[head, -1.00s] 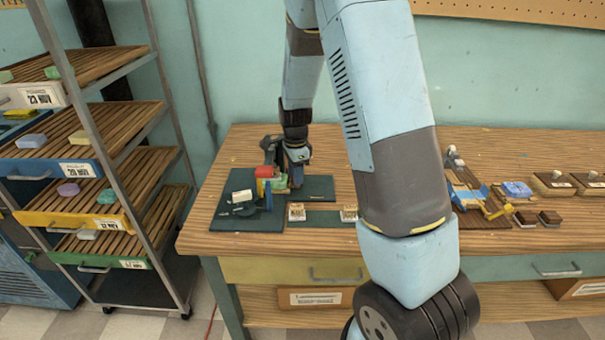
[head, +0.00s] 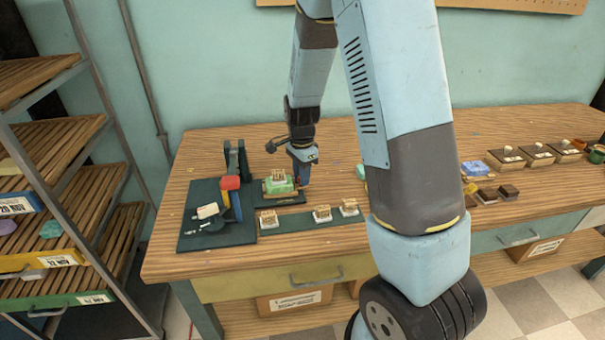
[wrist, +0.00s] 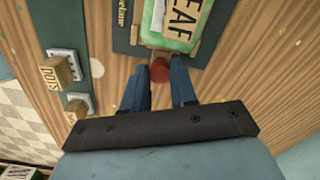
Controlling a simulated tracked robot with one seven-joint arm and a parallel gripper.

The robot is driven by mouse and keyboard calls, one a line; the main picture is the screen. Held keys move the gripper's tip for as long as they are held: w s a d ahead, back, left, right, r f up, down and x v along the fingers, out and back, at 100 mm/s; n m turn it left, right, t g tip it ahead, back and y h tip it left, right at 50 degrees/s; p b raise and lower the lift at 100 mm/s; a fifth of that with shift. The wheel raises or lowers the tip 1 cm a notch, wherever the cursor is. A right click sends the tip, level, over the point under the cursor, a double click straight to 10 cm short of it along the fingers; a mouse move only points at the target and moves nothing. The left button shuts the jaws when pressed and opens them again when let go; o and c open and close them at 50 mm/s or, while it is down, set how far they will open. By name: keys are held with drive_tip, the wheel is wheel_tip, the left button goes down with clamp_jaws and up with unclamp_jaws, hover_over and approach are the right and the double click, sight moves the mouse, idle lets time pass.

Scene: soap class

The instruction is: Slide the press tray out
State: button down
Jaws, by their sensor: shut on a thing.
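The press (head: 232,184), with a red top and a blue lever, stands on a dark green base (head: 195,236) at the left of the bench. The press tray (head: 292,200) lies to its right, clear of the press head, carrying a green soap (head: 278,185) with a wooden stamp on top. My gripper (head: 304,184) is at the tray's right end. In the wrist view, its blue fingers (wrist: 166,76) are shut on the tray's red knob (wrist: 160,71). The green soap (wrist: 172,36) and its LEAF stamp (wrist: 186,16) show just beyond.
A row of wooden stamps (head: 322,214) stands on a dark strip at the front of the bench, close to the tray. A drying rack (head: 65,185) stands at the left. Bare bench lies behind the tray.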

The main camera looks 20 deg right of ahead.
drive_tip(key=shift+s+d+f, duration=0.15)
drive_tip(key=shift+s+d, duration=0.1)
drive_tip(key=shift+d, duration=0.1)
drive_tip(key=c, duration=1.1)
unclamp_jaws()
drive_tip(key=shift+w+d, duration=0.1)
drive_tip(key=shift+d, duration=0.05)
drive_tip(key=shift+c, duration=0.2)
drive_tip(key=shift+o, duration=1.3)
drive_tip(key=shift+w, duration=0.1)
drive_tip(key=shift+r, duration=0.4)
wheel_tip(320, 180, up, 13)
